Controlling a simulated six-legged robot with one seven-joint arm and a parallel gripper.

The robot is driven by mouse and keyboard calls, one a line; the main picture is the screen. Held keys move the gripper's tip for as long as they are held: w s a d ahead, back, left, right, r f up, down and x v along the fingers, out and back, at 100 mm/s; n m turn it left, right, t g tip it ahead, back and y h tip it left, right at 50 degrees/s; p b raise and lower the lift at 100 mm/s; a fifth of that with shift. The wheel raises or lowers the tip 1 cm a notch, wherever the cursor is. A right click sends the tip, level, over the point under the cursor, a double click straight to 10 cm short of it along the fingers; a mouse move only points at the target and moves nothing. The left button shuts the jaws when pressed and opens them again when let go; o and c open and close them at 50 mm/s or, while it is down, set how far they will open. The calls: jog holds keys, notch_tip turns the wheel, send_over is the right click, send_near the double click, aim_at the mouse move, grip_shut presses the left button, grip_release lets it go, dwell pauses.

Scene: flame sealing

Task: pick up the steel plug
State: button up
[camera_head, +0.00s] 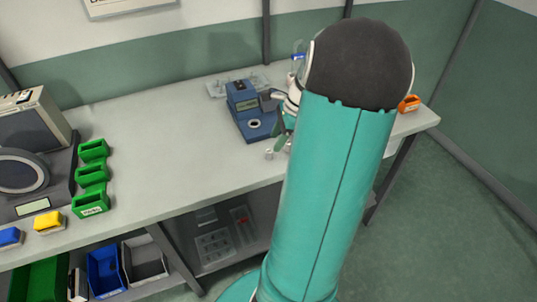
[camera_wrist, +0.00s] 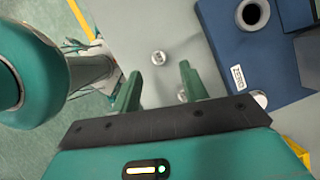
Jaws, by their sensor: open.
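Small silver metal pieces lie on the grey table beside the blue device. In the wrist view one round piece, looking like the steel plug (camera_wrist: 158,57), shows just beyond and between my fingertips. A second silver piece (camera_wrist: 182,96) is partly hidden by the right finger. I cannot tell for certain which is the plug. My gripper (camera_wrist: 160,72) is open, with nothing between its green fingers. In the head view my gripper (camera_head: 281,131) is partly hidden behind my arm, close to a silver piece (camera_head: 269,154) near the table's front edge.
The blue device (camera_head: 243,92) stands just behind and left of my gripper; it fills the upper right of the wrist view (camera_wrist: 228,50). Green bins (camera_head: 92,172) and a grey machine stand at left. An orange bin (camera_head: 409,103) is at right. The table's middle is clear.

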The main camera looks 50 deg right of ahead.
aim_at(269, 151)
jog(key=x, duration=0.4)
jog(key=shift+w+a+f, duration=0.1)
jog(key=shift+a+f, duration=0.15)
jog(key=shift+f, duration=0.1)
jog(key=shift+c, duration=0.2)
grip_shut()
jog(key=shift+r, duration=0.15)
